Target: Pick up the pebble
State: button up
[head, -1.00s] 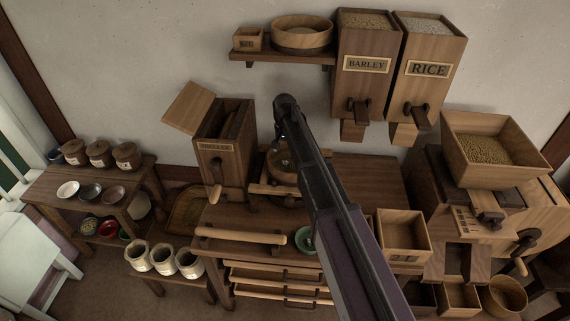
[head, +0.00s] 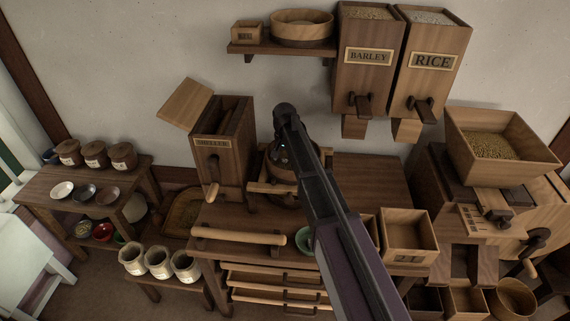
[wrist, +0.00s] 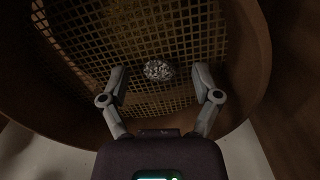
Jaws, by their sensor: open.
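The pebble (wrist: 158,70), a small pale speckled lump, lies on the mesh of a round wooden sieve (wrist: 75,25) in the wrist view. My gripper (wrist: 159,75) is open, with one finger on each side of the pebble and a gap on both sides. Nothing is held.
The sieve's curved wall (wrist: 259,60) surrounds the mesh. The head view shows a wall shelf (head: 272,49) with a round wooden vessel (head: 302,28), barley (head: 366,80) and rice (head: 430,85) bins, a sheller box (head: 222,150) and a side table (head: 45,190) with jars.

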aim_at(284, 159)
dwell(0.5)
jog(key=c, duration=0.9)
jog(key=shift+r, duration=0.15)
notch_tip(284, 159, up, 10)
jog(key=p, duration=1)
